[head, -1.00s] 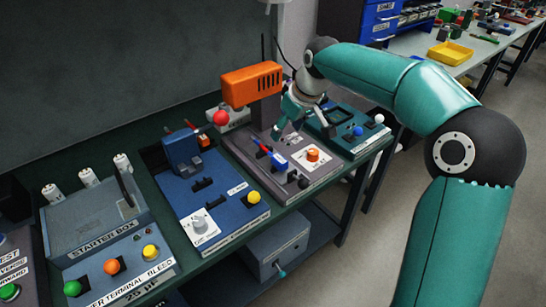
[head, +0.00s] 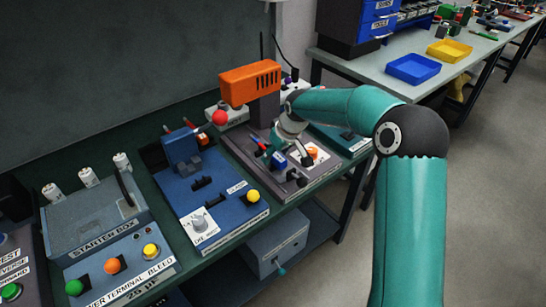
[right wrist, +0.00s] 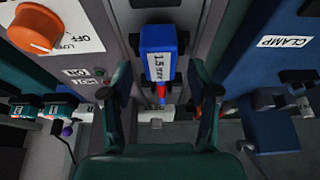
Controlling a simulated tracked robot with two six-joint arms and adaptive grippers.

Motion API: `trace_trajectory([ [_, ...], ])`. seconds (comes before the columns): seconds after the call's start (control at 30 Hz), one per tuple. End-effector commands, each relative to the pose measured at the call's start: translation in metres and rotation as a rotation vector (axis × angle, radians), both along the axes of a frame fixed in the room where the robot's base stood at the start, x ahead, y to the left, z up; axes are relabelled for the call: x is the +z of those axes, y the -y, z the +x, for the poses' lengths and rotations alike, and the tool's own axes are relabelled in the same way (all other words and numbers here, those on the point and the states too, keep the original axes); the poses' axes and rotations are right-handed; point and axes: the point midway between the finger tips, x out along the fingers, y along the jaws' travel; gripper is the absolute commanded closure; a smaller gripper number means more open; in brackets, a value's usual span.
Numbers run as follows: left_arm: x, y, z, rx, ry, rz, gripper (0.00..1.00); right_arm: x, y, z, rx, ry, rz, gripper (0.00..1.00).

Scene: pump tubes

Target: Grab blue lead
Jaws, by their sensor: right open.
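The blue lead shows as a blue block with a white size label (right wrist: 160,52) and a red part below it in the right wrist view. In the head view its blue end (head: 279,158) is seen beside my right gripper (head: 277,150), on the grey machine base under the orange head. My right gripper (right wrist: 160,82) is open, with one finger on each side of the lead's line. The block lies at or just past the fingertips; contact cannot be told. My left gripper is not in view.
The grey base (head: 240,152) carries an orange knob (right wrist: 35,27) on an OFF plate. A blue clamp unit (head: 205,200) stands to the left, and the orange machine head (head: 250,84) overhangs behind. A green unit (head: 345,139) is close on the right.

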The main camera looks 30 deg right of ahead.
Motion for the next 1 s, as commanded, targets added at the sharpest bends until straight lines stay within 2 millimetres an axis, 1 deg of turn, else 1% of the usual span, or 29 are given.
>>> trace_trajectory([
  [0.1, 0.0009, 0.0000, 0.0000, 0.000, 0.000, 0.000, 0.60, -0.0059, 0.0000, 0.0028, -0.001, 0.002, 0.001, 0.40],
  [0.3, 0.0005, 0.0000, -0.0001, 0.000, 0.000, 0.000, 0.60, -0.0062, 0.0001, 0.0029, -0.001, 0.002, 0.000, 0.40],
  [0.67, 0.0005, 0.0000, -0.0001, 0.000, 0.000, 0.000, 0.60, -0.0059, 0.0000, 0.0027, -0.001, 0.002, 0.001, 1.00],
  [1.0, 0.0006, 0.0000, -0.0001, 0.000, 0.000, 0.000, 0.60, -0.0040, 0.0000, 0.0031, 0.000, 0.003, -0.001, 1.00],
])
